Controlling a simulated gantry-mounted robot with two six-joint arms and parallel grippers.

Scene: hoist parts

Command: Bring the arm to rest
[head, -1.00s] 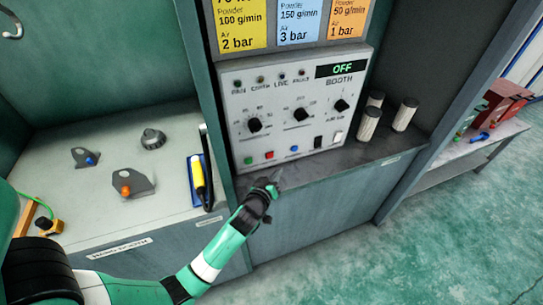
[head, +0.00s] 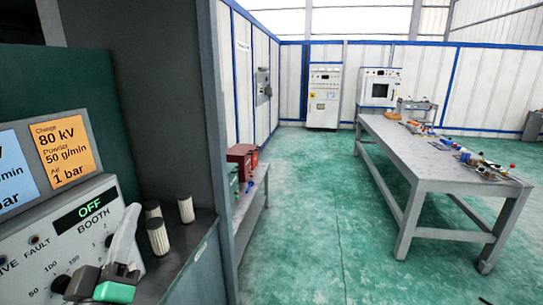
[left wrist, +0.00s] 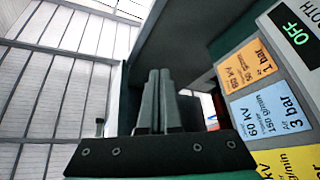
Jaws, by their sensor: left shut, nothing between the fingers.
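My left gripper (head: 131,212) is in the head view's lower left, raised in front of the right side of the booth control panel (head: 30,245). Its grey fingers point up, are shut and hold nothing. In the left wrist view the fingers (left wrist: 158,88) stand together in the middle, pointing toward the roof side. They hide part of the panel's face. I cannot tell whether they touch it. The panel's display (head: 85,212) reads OFF. My right gripper is not in view.
Several pale cylinders (head: 158,238) stand on the ledge right of the panel. An orange settings card (head: 62,150) is above it. Red boxes (head: 241,160) sit on a low bench beyond the booth wall. A long grey table (head: 425,150) with parts stands right; green floor between is clear.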

